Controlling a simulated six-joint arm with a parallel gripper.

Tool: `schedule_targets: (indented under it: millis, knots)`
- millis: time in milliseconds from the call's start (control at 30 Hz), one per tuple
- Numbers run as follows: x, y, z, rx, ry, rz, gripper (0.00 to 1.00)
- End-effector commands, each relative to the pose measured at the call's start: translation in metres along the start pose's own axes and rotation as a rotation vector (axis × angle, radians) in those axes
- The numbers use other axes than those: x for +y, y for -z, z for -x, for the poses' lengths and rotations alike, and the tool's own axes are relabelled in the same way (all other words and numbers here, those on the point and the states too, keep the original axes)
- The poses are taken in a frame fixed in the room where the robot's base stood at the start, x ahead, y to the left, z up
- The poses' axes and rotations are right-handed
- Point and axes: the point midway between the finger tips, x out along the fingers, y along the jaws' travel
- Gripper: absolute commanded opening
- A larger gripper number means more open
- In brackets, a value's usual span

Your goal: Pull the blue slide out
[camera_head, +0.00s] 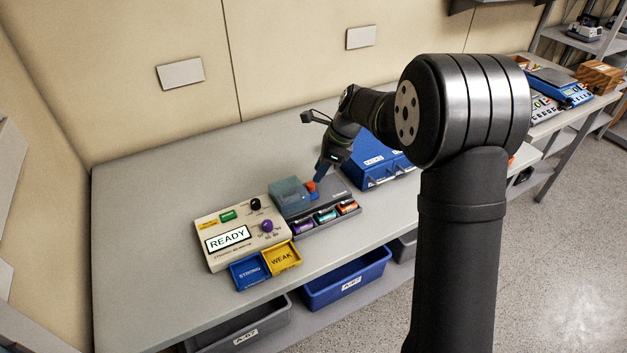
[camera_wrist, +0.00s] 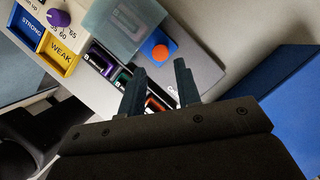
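A grey dispenser (camera_head: 335,187) lies on the bench, with a translucent blue-grey block (camera_head: 290,195) on its left part and an orange-red round knob (camera_head: 311,187) beside it. The block (camera_wrist: 125,28) and the knob (camera_wrist: 160,52) also show in the wrist view. My gripper (camera_head: 319,178) is above the dispenser by the knob. In the wrist view its two fingers (camera_wrist: 160,66) are apart with nothing between them, pointing toward the knob; contact is not clear.
Left of the dispenser is a beige READY console (camera_head: 216,222) with blue STRONG (camera_head: 250,274) and yellow WEAK (camera_head: 282,259) trays in front. Purple, green and orange cartridges (camera_head: 325,215) sit along the dispenser's front. A blue case (camera_head: 375,177) stands close right. The left bench is clear.

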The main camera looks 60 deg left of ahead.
Motion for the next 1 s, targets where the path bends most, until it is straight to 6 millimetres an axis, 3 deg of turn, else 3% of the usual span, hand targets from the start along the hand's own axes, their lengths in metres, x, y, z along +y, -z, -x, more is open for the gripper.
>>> schedule_targets:
  millis: [100,300,667,833,1000]
  knots:
    - [0.001,0.001,-0.023,0.001,-0.003,0.0,0.31]
    - [0.0,0.0,-0.045,0.0,0.0,0.001,0.31]
    - [0.0,0.0,-0.051,0.0,0.001,0.001,0.31]
    - [0.0,0.0,-0.051,0.0,0.0,0.001,0.01]
    - [-0.001,0.001,-0.05,0.0,0.001,0.0,0.0]
